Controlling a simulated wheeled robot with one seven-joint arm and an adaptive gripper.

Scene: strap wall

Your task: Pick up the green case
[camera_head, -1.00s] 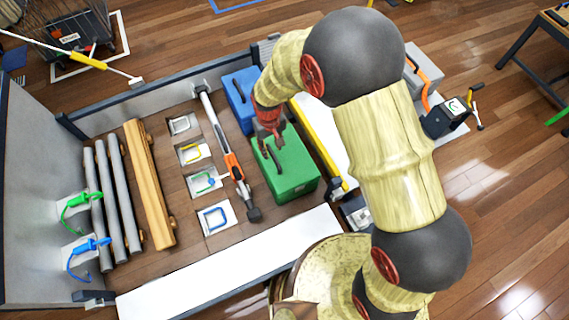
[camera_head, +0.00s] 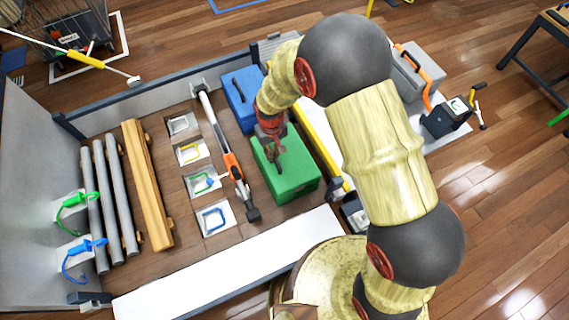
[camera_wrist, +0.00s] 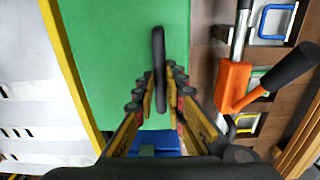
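The green case (camera_head: 294,176) stands on the wooden floor of the walled bay, with a dark handle on its top. In the wrist view the green case (camera_wrist: 112,55) fills the upper middle, and its dark handle (camera_wrist: 158,55) runs lengthwise. My gripper (camera_head: 275,155) is low over the far part of the case. In the wrist view my gripper (camera_wrist: 161,80) has its two fingers apart, one on each side of the handle's near end. A gap shows between each finger and the handle. I cannot tell how far down the fingertips reach.
A blue case (camera_head: 238,97) stands just behind the green one. An orange and grey long tool (camera_head: 231,163) lies close on its left. A yellow bar (camera_head: 320,145) runs along its right side. Wooden beams (camera_head: 147,185) and grey pipes (camera_head: 112,200) lie further left.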

